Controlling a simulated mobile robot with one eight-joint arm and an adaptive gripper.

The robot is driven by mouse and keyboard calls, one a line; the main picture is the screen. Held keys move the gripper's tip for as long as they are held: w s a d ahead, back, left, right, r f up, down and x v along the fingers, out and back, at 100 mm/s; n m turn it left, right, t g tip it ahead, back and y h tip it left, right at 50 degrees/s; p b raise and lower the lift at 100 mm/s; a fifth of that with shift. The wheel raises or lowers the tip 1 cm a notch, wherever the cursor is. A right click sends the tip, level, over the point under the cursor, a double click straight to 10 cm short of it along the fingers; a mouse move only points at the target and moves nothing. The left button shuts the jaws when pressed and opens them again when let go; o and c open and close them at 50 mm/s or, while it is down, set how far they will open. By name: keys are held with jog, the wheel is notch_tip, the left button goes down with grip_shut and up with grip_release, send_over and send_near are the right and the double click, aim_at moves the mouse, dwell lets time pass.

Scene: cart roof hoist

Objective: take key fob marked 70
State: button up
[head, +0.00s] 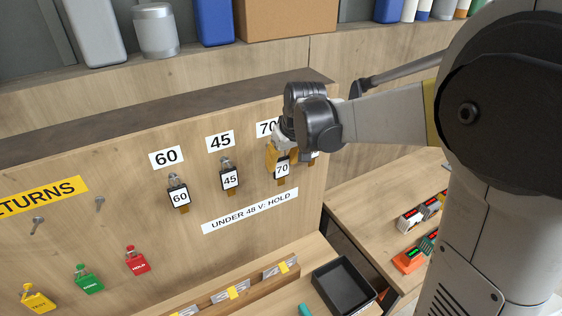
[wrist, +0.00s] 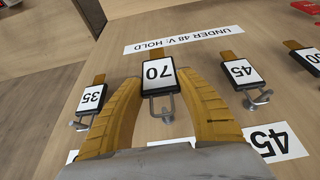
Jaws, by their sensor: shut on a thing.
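The key fob marked 70 (head: 282,169) is black with a white label and a brown tab, in front of the wooden board below the partly covered 70 sign (head: 266,128). In the wrist view the fob (wrist: 158,72) sits between the yellow fingertips of my gripper (wrist: 158,82), which is shut on its sides. My gripper (head: 283,156) also shows in the head view, partly hiding the fob's upper end. A metal hook (wrist: 163,108) shows at the fob's ring end; I cannot tell whether the fob still hangs on it.
Fob 45 (head: 230,179) and fob 60 (head: 179,196) hang to the left; fob 35 (wrist: 91,98) hangs close on the other side. Coloured tags (head: 137,260) hang lower left.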

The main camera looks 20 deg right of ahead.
jog(key=shift+s+d, duration=0.25)
jog(key=shift+s, duration=1)
jog(key=shift+s+d, duration=0.25)
jog(key=shift+s, duration=1)
